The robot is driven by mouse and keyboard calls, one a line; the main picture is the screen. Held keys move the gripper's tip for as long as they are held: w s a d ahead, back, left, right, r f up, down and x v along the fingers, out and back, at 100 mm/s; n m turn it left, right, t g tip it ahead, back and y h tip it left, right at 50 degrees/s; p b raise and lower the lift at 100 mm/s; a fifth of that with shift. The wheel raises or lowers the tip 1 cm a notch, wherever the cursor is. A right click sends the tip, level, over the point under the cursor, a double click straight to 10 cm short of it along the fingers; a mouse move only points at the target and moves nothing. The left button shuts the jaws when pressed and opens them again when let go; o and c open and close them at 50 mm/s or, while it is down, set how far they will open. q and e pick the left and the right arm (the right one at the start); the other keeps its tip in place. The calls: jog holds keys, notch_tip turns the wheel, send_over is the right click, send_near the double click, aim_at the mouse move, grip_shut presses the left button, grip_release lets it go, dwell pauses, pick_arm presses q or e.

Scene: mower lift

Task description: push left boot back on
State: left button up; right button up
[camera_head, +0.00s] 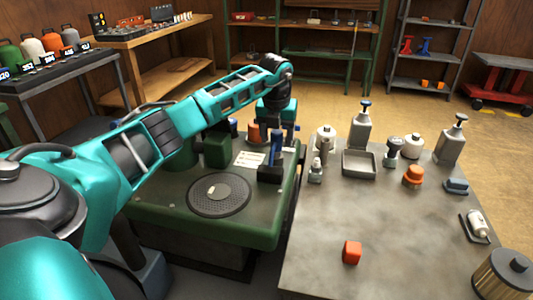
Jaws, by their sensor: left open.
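The green mower deck (165,212) stands left of the grey workbench, with a round dark grille on top. My left arm reaches over it from the left, and its wrist bends downward at the deck's far right side. My left gripper (284,140) is open, low behind a blue upright part (276,148) with a black base. Its fingertips are small and partly hidden. An orange cap (253,132) is just left of the gripper. I cannot make out the left boot for certain, nor whether the gripper touches it. My right gripper is not in view.
The grey workbench (390,235) at right holds several bottles, a metal tray (359,163), an orange-topped part (413,175), an orange block (352,252) and a canister (503,278). Its front middle is mostly clear. Shelves and a red cart (500,82) stand behind.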

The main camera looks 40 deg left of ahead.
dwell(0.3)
pick_arm(q)
jog(key=p+v, duration=0.4)
jog(key=shift+w+a+r, duration=0.2)
jog(key=shift+w+r, duration=0.1)
jog(key=shift+r, duration=0.15)
jog(key=shift+p+v, duration=0.95)
jog(key=shift+v, duration=0.15)
jog(key=shift+w+a, duration=0.1)
jog(key=shift+w, duration=0.1)
